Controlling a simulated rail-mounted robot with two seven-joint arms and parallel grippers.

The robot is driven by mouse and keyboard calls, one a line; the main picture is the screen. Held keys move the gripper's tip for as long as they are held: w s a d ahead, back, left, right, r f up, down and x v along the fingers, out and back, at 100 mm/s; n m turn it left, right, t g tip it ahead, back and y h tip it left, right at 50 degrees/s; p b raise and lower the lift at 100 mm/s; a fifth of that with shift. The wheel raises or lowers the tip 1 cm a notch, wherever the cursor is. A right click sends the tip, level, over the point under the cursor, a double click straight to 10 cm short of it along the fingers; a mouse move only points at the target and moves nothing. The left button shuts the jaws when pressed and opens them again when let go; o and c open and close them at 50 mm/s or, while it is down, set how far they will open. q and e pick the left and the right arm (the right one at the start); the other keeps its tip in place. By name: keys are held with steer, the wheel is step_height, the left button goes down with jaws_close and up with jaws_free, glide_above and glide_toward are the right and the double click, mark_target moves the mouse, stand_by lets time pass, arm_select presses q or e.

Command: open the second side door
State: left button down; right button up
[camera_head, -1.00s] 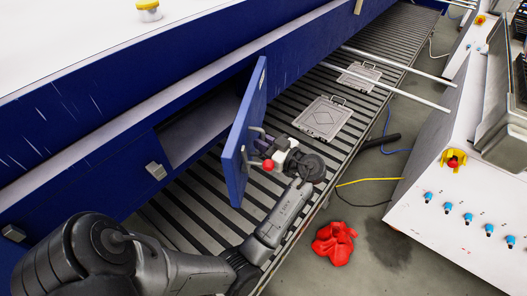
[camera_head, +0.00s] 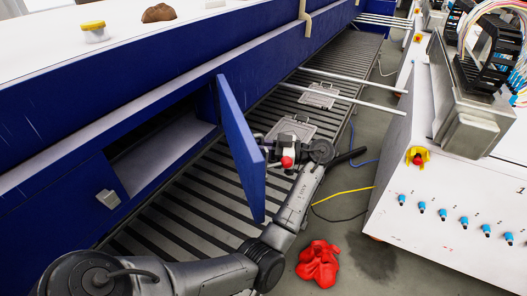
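A blue side door (camera_head: 240,150) stands swung out from the blue machine wall, leaving a dark opening (camera_head: 165,155) to its left. My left arm comes in from the bottom left and passes round the door's free edge. My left gripper (camera_head: 268,150) is at the door's outer face, close to its free edge. The door hides part of the fingers and the door handle, so I cannot tell whether they grip it. My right gripper is not in view.
A slatted conveyor (camera_head: 190,215) runs along the wall, with grey metal plates (camera_head: 292,130) on it and white rods (camera_head: 350,85) across it. A red crumpled object (camera_head: 318,264) lies on the floor. A white cabinet (camera_head: 430,215) with blue fittings stands at the right.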

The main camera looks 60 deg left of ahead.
arm_select(q)
steer(key=c, duration=1.1)
jaws_free()
steer(key=shift+s+a, duration=0.1)
steer(key=shift+c, duration=0.2)
steer(key=b+v, duration=0.2)
steer(key=v, duration=1.2)
